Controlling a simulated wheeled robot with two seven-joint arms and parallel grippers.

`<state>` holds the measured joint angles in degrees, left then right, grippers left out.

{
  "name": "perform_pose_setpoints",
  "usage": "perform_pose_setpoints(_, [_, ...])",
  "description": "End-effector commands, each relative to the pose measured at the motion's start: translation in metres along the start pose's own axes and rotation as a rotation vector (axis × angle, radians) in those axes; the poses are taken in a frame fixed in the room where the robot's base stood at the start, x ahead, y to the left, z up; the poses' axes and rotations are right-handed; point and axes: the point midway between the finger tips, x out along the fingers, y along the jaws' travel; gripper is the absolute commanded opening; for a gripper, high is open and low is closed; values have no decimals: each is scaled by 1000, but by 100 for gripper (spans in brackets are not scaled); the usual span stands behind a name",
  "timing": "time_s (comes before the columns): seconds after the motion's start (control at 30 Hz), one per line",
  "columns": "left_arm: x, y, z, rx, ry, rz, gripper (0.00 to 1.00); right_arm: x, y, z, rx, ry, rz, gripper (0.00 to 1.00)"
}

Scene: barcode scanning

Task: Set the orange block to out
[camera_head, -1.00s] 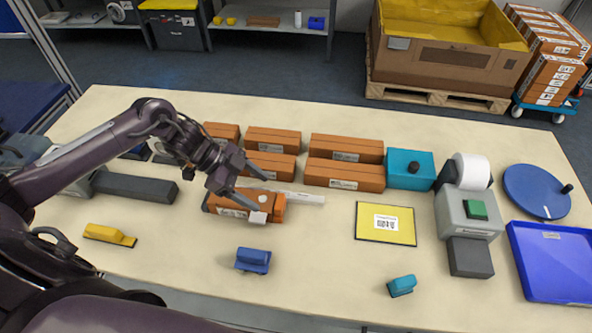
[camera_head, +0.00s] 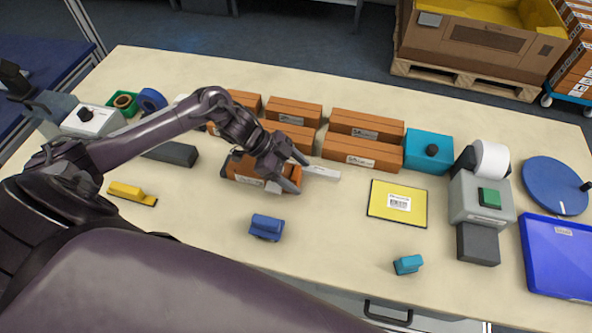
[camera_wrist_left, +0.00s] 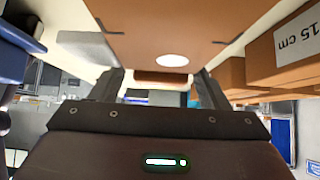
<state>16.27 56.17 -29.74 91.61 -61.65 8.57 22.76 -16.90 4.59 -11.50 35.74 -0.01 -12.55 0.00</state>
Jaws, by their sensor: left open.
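The orange block (camera_head: 242,168) lies left of the table's middle, with a white label on its front side and a pale strip (camera_head: 322,173) reaching out to its right. In the left wrist view an orange-brown surface (camera_wrist_left: 160,25) with a white oval spot fills the upper middle, between and beyond the two spread fingers (camera_wrist_left: 158,90). I cannot tell whether the fingers touch the block. My right gripper is not in view.
Several brown boxes (camera_head: 362,150) stand just behind. A blue block (camera_head: 266,226) sits in front and a yellow block (camera_head: 130,192) front left. A yellow labelled mat (camera_head: 397,203), a grey printer (camera_head: 480,200) and a blue tray (camera_head: 565,265) lie to the right. The front middle is mostly clear.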

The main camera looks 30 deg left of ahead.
Motion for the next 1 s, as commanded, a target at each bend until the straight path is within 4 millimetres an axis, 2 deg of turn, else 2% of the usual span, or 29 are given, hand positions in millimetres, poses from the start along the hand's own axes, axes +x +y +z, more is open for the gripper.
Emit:
perform_pose_setpoints(0.07, [0,0,0,0,0,0,65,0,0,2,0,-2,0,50])
perform_pose_setpoints(0.5, [0,0,0,0,0,0,8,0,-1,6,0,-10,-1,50])
perform_pose_setpoints(0.67, [7,0,-8,1,4,0,6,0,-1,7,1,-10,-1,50])
perform_pose_setpoints(0.9, [45,0,-46,1,6,1,6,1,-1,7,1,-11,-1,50])
perform_pose_setpoints(1.0, [55,0,-56,0,4,0,6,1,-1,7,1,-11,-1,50])
